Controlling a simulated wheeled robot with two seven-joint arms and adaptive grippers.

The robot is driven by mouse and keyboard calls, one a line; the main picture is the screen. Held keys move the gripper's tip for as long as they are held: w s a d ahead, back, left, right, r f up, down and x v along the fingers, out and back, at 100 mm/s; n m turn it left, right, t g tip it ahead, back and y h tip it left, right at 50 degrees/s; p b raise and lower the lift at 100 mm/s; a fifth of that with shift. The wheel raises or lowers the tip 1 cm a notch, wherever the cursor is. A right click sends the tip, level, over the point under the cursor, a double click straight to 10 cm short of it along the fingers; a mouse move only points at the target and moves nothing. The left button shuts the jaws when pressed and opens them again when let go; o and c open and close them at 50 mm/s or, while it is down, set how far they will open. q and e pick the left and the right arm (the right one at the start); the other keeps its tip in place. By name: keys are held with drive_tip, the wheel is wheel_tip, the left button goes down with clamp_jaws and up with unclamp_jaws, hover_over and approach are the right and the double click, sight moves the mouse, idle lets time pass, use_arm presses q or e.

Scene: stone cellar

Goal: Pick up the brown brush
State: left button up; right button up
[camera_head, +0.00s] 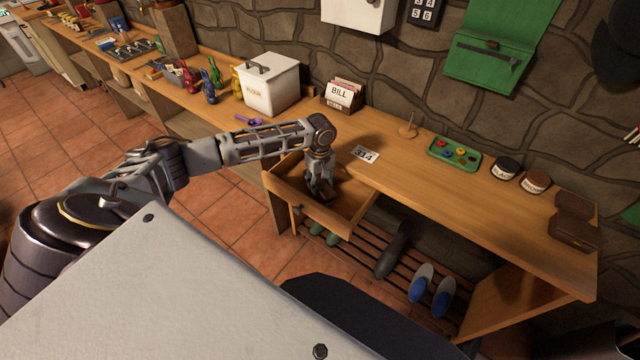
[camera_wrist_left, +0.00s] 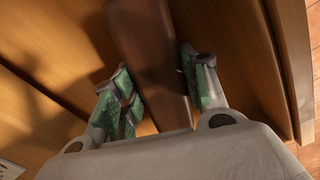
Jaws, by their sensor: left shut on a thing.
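My left gripper (camera_head: 320,190) reaches down into an open wooden drawer (camera_head: 351,212) under the long bench. In the left wrist view, the brown brush (camera_wrist_left: 150,62) lies between the two green-padded fingers of the left gripper (camera_wrist_left: 158,92). The gripper is shut on it, and the brush runs lengthwise away from the wrist. In the head view the brush is mostly hidden by the gripper and the drawer. I cannot tell whether it touches the drawer floor. My right gripper is in neither view.
Shoes lie on the slatted rack (camera_head: 372,256) below.

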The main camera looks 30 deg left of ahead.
use_arm(q)
drive_tip(key=shift+r, duration=0.65)
wheel_tip(320, 180, up, 8)
drive_tip(key=shift+w+r, duration=0.1)
drive_tip(key=shift+r, duration=0.05)
wheel_tip(320, 180, up, 7)
hover_over(320, 181)
drive_tip(key=shift+r+p, duration=0.4)
drive_tip(key=shift+r, duration=0.35)
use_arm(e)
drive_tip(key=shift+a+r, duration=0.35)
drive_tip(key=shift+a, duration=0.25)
